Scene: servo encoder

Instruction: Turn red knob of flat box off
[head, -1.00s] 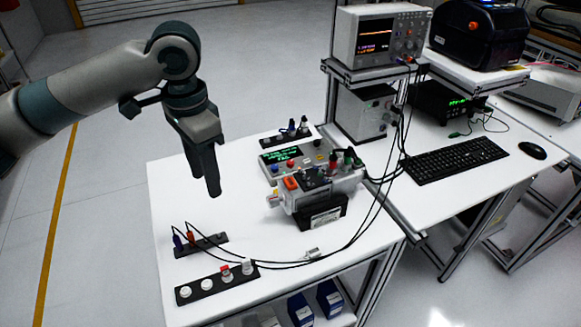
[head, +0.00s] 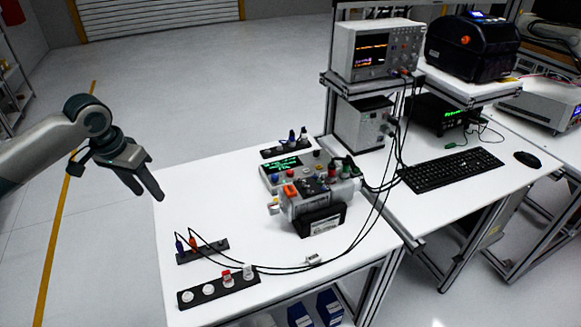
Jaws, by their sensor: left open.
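The flat box (head: 268,171) is a grey unit with a green-lit display, lying toward the back of the white table. Small coloured knobs sit on its top, a red one among them, too small to tell its setting. The servo unit (head: 320,203), grey with an orange part on top, stands in front of the box and hides part of it. My left gripper (head: 150,194) is open and empty, off the table's left edge and well left of the box. My right gripper is not in view.
A black strip with white and red caps (head: 217,288) lies at the table's front left, with a smaller plug strip (head: 203,250) behind it. Black cables loop across the front. An oscilloscope (head: 376,48) and a keyboard (head: 451,168) are at right.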

